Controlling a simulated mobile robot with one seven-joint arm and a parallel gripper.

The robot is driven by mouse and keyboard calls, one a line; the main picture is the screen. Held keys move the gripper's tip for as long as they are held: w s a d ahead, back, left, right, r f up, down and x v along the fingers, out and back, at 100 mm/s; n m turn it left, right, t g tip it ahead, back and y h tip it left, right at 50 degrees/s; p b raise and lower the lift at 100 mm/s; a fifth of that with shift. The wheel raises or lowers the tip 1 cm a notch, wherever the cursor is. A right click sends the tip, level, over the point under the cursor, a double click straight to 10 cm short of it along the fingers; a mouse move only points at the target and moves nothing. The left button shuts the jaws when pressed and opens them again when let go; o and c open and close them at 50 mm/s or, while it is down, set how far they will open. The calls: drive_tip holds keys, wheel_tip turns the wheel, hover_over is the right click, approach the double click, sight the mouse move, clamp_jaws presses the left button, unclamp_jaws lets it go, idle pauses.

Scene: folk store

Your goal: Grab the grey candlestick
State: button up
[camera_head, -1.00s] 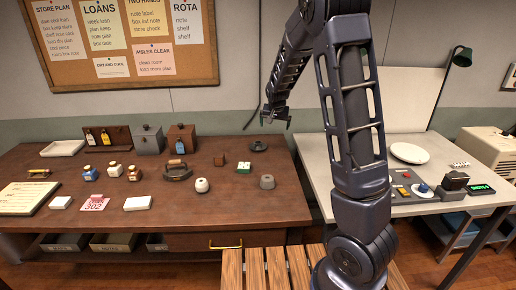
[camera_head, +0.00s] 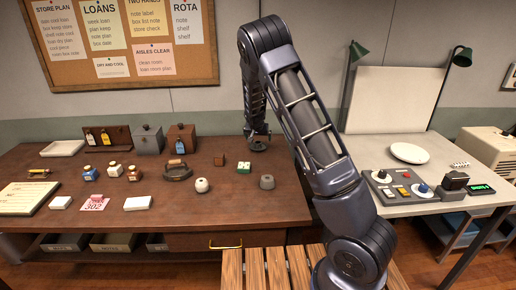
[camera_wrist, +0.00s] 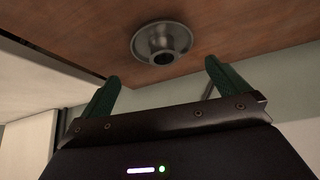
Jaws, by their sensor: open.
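The grey candlestick (camera_wrist: 162,40) shows in the wrist view as a round metal dish with a dark hole in its raised middle. It stands on the brown wooden table, near the back edge. In the head view the candlestick (camera_head: 258,147) is partly hidden by my gripper (camera_head: 257,136), which hangs just over it. In the wrist view my gripper (camera_wrist: 163,72) has its two green fingers spread wide, with nothing between them. The candlestick lies beyond the fingertips, roughly centred between them and apart from them.
A green-and-white block (camera_head: 243,167), a grey knob-shaped object (camera_head: 267,182) and a small brown block (camera_head: 219,160) stand near the candlestick. A white round object (camera_head: 202,185) is farther left. The wall is close behind the table. A light side table (camera_head: 375,152) stands right.

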sight(258, 143)
drive_tip(key=shift+a+x, duration=0.15)
drive_tip(key=shift+x, duration=1.65)
drive_tip(key=shift+a+x, duration=0.1)
drive_tip(key=shift+x, duration=1.7)
drive_tip(key=c, duration=1)
